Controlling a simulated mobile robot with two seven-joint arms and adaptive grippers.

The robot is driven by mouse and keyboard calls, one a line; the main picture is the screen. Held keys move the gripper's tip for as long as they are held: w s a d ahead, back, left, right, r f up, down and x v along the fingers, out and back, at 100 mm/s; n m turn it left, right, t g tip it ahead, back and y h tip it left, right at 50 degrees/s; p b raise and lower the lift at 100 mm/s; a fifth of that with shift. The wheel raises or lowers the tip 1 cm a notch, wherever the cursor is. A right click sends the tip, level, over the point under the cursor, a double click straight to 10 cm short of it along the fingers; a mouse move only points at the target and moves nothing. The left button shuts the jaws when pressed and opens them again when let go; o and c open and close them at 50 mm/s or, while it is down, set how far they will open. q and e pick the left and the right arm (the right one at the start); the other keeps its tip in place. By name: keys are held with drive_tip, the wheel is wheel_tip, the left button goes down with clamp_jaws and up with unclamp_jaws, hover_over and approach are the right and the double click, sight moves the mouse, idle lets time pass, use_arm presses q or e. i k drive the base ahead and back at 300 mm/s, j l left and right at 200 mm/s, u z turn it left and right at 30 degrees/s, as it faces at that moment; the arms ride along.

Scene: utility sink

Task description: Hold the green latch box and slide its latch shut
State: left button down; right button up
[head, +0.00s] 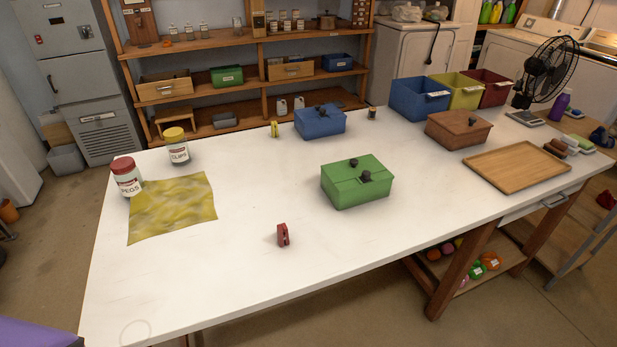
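The green latch box (346,193) stands on the white table, right of the middle in the head view. Its lid looks closed. One dark knob sits on top of the lid, and another dark knob (366,177) sits at the front edge of the lid. The latch's exact position is too small to tell. Neither of my grippers shows in the head view.
The white table (255,280) is clear in front of the green box. A red clip (283,235) stands left of it. A yellow cloth (172,207) and two jars lie at the left. A wooden tray (517,167) lies at the right, near open bins (420,99) and a fan (552,72).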

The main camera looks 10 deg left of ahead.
sight(365, 176)
drive_tip(key=i+l+u, duration=0.15)
drive_tip(key=u, duration=0.2)
drive_tip(key=i+l+u, duration=0.15)
drive_tip(key=l+u, duration=0.15)
drive_tip(key=i+l+u, duration=0.1)
drive_tip(key=l+u, duration=0.25)
